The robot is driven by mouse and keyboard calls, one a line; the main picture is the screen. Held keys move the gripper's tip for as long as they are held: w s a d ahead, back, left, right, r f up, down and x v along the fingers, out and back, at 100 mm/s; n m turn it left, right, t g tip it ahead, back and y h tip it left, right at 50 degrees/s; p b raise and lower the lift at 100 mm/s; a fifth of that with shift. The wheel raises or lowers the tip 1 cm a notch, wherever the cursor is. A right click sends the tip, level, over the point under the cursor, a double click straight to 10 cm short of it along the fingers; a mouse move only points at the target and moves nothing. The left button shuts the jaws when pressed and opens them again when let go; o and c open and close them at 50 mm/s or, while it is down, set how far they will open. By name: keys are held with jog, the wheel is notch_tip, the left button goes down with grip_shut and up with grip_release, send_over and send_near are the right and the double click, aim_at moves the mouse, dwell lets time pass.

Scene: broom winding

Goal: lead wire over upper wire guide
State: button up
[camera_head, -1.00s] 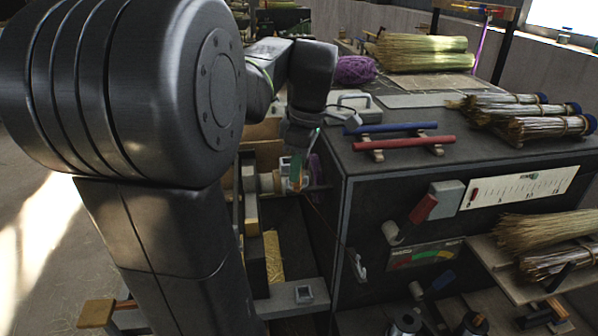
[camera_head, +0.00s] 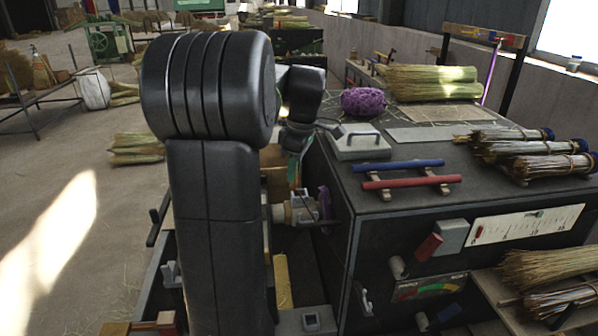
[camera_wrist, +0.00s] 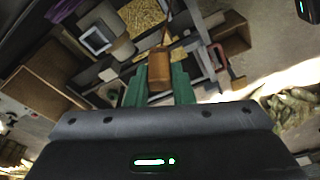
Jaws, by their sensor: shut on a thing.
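My gripper (camera_wrist: 159,88) has green fingers, shut on a small brown wooden block (camera_wrist: 159,68) in the wrist view. A thin line, apparently the wire (camera_wrist: 164,34), runs from the block's top toward the machine. In the head view my gripper (camera_head: 293,170) is partly hidden by my arm, above the pale spindle end (camera_head: 301,211) at the dark bench's left side; the block and wire are not clear there. I cannot identify the upper wire guide with certainty. A small metal hook-like bracket (camera_head: 362,298) sits low on the bench's front face.
The dark bench (camera_head: 400,205) carries red (camera_head: 411,182) and blue (camera_head: 403,165) bars, a purple twine ball (camera_head: 363,101) and straw bundles (camera_head: 510,145). A purple disc (camera_head: 325,203) stands beside the spindle. Open floor (camera_head: 60,180) lies to the left.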

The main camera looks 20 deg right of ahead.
jog(key=shift+w+d+f+b, duration=0.1)
jog(key=shift+w+f+b, duration=0.3)
jog(key=shift+f+b, duration=0.55)
jog(key=shift+w+a+f+b, duration=0.1)
jog(key=shift+w+f+b, duration=0.35)
jog(key=shift+f, duration=0.95)
jog(key=shift+w+d+f+b, duration=0.1)
jog(key=shift+w+f+b, duration=0.3)
jog(key=shift+f+b, duration=0.55)
jog(key=shift+f+p, duration=0.15)
jog(key=shift+p, duration=0.15)
